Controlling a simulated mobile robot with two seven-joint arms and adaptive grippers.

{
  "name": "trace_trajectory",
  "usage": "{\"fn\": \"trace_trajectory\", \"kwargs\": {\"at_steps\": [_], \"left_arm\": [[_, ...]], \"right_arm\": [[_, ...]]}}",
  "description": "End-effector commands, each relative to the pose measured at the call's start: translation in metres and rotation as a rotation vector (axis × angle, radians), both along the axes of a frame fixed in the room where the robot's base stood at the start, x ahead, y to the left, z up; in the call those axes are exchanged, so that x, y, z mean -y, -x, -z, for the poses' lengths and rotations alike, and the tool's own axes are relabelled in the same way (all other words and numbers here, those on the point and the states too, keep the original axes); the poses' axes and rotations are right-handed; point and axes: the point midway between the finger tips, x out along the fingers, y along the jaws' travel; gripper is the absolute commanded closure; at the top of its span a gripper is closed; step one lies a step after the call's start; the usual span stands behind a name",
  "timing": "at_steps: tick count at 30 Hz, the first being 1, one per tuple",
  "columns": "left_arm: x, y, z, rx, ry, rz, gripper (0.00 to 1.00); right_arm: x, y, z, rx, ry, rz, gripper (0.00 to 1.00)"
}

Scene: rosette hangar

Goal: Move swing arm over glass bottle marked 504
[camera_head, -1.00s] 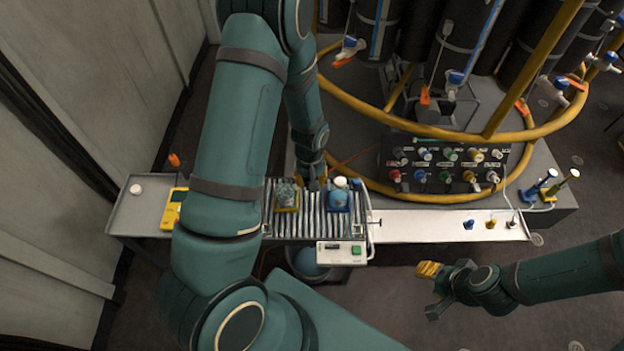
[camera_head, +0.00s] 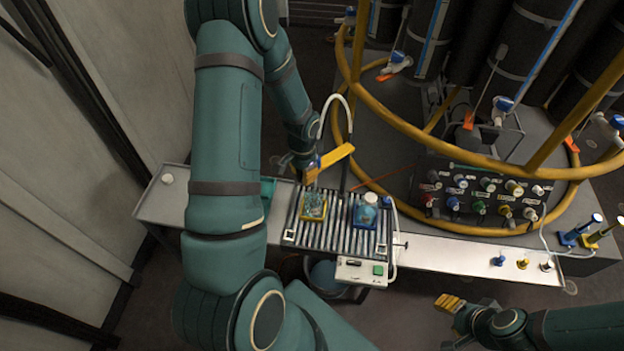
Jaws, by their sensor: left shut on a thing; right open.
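Two small glass bottles stand on the ribbed rack: one in a yellow holder (camera_head: 313,207) and one, with a pale cap, in a blue holder (camera_head: 366,211). Their marks are too small to read, so I cannot tell which is 504. A thin white curved tube (camera_head: 334,104) and a dark upright post (camera_head: 344,178) rise behind the bottles; they look like the swing arm. My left gripper (camera_head: 314,170) is shut at the rack's back edge, behind the left bottle; the yellow finger partly hides what it grips. My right gripper (camera_head: 447,318) is open and empty at the lower right.
A white control box (camera_head: 361,271) hangs at the rack's front. A yellow ring rail (camera_head: 430,136) and a panel of coloured knobs (camera_head: 480,196) stand behind to the right. A light shelf (camera_head: 455,252) holds small plugs. The left tray (camera_head: 160,205) is mostly clear.

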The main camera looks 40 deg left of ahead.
Motion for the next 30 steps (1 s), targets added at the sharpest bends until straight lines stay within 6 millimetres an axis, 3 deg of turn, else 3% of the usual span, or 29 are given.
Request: {"fn": "trace_trajectory", "kwargs": {"at_steps": [7, 22, 23, 25, 30], "left_arm": [[-0.013, -0.001, 0.002, -0.005, 0.002, 0.074, 1.00], [-0.015, -0.002, 0.002, -0.005, 0.002, 0.095, 1.00], [-0.015, -0.002, 0.002, -0.005, 0.002, 0.095, 0.70], [-0.015, -0.003, 0.001, -0.005, 0.002, 0.094, 0.47], [-0.015, -0.003, 0.001, -0.002, 0.002, 0.094, 0.47]], "right_arm": [[0.000, 0.000, 0.000, 0.000, 0.000, 0.000, 0.56], [0.000, 0.000, 0.000, 0.000, 0.000, 0.000, 0.56], [0.000, 0.000, 0.000, 0.000, 0.000, 0.000, 0.56], [0.000, 0.000, 0.000, 0.000, 0.000, 0.000, 0.56], [0.000, 0.000, 0.000, 0.000, 0.000, 0.000, 0.56]]}}
